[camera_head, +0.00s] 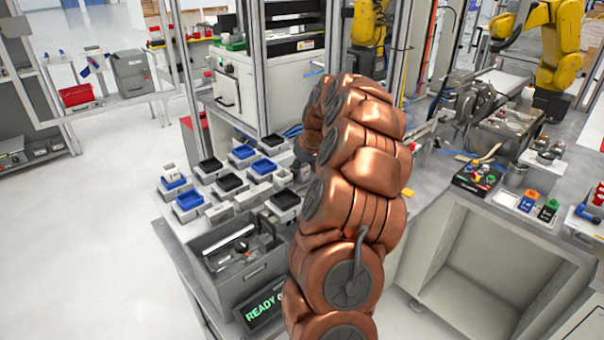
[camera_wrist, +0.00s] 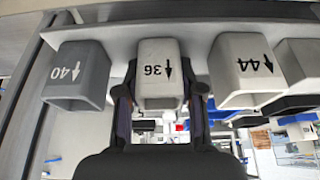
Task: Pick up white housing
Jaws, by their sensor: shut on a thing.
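A white housing (camera_wrist: 158,62) marked 36 with an arrow sits in the middle of the wrist view. My gripper (camera_wrist: 161,92) has a dark finger on each side of it and is shut on it. A grey housing (camera_wrist: 76,75) marked 40 is to the left, and a white housing (camera_wrist: 243,68) marked 44 is to the right, both apart from the fingers. In the head view my copper-coloured arm hides most of the gripper and the held housing. I cannot tell whether the held housing is clear of the surface.
In the head view, several white and grey housings and blue and black trays (camera_head: 188,200) stand on the bench left of my arm. A grey bin (camera_head: 240,279) with loose parts is in front of them. Yellow robot arms (camera_head: 566,50) stand at the back right.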

